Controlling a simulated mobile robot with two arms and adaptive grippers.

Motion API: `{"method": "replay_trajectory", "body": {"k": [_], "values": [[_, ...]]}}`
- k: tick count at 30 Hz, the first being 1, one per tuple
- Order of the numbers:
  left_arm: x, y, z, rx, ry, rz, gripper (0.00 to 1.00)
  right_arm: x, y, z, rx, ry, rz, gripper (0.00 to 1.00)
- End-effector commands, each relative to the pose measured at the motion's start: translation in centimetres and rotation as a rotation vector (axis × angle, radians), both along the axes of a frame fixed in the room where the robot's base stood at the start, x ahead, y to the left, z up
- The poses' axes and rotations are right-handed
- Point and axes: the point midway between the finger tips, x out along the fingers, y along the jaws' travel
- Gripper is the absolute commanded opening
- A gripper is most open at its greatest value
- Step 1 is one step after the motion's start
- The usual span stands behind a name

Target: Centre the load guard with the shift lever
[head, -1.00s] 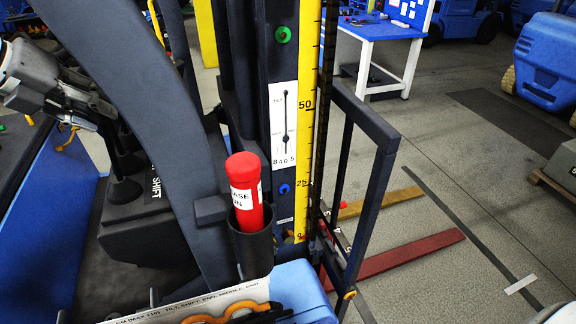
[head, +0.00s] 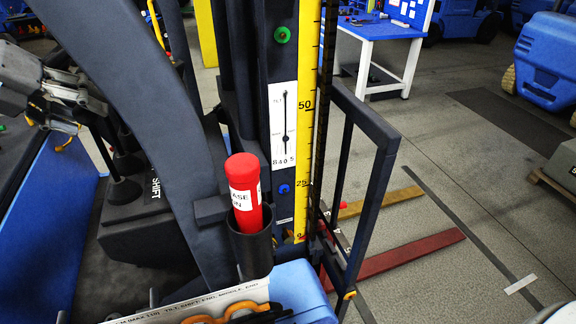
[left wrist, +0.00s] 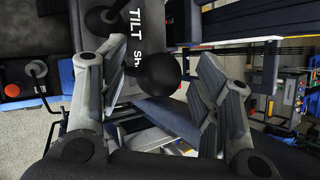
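The load guard (head: 373,200) is a dark upright frame at the front of the mast, right of the yellow scale. The black levers stand at the left of the head view, by a console with a SHIFT label (head: 155,188). My left gripper (head: 72,112) is above them at the left edge, its fingertips partly hard to make out. In the left wrist view, my left gripper (left wrist: 160,95) is open, its fingers spread. A round black knob (left wrist: 158,73) shows between them beside a partly hidden "Sh" label, with a visible gap on each side. My right gripper is not in view.
A dark curved post (head: 125,90) stands close to the left gripper. A red tube (head: 245,190) sits in a black holder. Beyond the guard, a red bar (head: 410,255) and yellow bar (head: 385,202) lie low over open floor. A blue table (head: 385,30) stands behind.

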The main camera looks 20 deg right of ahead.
Motion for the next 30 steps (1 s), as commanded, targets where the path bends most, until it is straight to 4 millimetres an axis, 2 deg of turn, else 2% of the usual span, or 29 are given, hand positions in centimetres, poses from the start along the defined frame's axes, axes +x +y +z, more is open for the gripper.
{"method": "replay_trajectory", "body": {"k": [9,24,30], "values": [[-0.1,0.2,0.2,0.001,0.002,0.0,0.61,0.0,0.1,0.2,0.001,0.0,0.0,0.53],[-3.0,3.9,6.0,0.002,0.001,0.001,0.61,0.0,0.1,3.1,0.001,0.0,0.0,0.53],[-3.9,5.0,7.5,0.002,0.002,0.0,0.61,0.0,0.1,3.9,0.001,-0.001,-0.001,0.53]]}}
